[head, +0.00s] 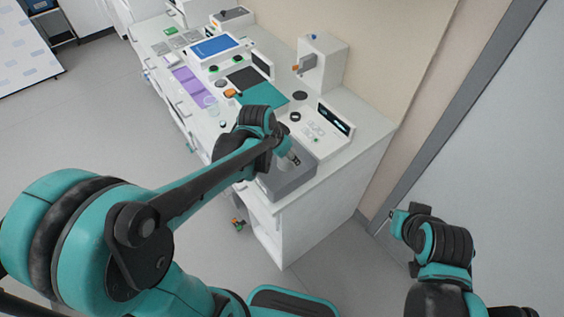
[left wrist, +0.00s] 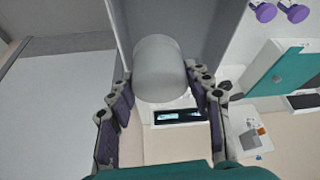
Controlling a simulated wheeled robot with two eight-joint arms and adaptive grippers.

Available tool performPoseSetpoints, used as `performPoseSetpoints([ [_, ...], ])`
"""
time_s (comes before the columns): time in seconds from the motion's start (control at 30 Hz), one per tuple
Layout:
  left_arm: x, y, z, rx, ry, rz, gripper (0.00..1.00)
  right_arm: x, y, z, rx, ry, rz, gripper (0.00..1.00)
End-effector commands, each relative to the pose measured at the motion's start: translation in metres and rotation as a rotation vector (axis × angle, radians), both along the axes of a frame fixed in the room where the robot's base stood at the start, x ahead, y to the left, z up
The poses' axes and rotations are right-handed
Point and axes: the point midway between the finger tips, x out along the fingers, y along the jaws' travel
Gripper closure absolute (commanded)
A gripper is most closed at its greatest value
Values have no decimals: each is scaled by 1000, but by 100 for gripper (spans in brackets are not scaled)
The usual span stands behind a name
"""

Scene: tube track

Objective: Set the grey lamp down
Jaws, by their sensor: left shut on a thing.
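The grey lamp (left wrist: 160,68) shows in the left wrist view as a pale grey rounded cylinder between the two dark fingers. My left gripper (left wrist: 161,82) is shut on it. In the head view my left gripper (head: 290,157) is over the grey box-like surface (head: 290,184) at the near end of the white counter; the lamp is small and mostly hidden there. I cannot tell whether its lower end touches that surface. My right arm's end (head: 425,222) is at the lower right, away from the counter, and its fingers cannot be made out.
The white counter (head: 345,160) carries a white panel device (head: 318,130), a white dispenser-like machine (head: 322,65), a teal mat (head: 262,94), a blue-topped device (head: 214,47) and purple pads (head: 188,83). A wall runs behind it. The floor (head: 110,130) to the left is clear.

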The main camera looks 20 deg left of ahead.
Motion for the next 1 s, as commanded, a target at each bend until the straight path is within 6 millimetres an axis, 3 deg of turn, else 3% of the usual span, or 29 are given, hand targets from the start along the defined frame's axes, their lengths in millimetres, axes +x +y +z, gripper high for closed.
performPoseSetpoints([
  [0.2,21,21,-19,-1,1,1,80,0,0,-9,0,0,0,100],
  [0.37,23,23,-28,0,1,0,80,0,0,-12,0,0,0,100],
  [0.6,23,22,-60,0,0,-1,80,0,0,-25,0,0,0,100],
  [1.0,23,22,-65,0,0,0,80,0,0,-28,0,0,0,100],
])
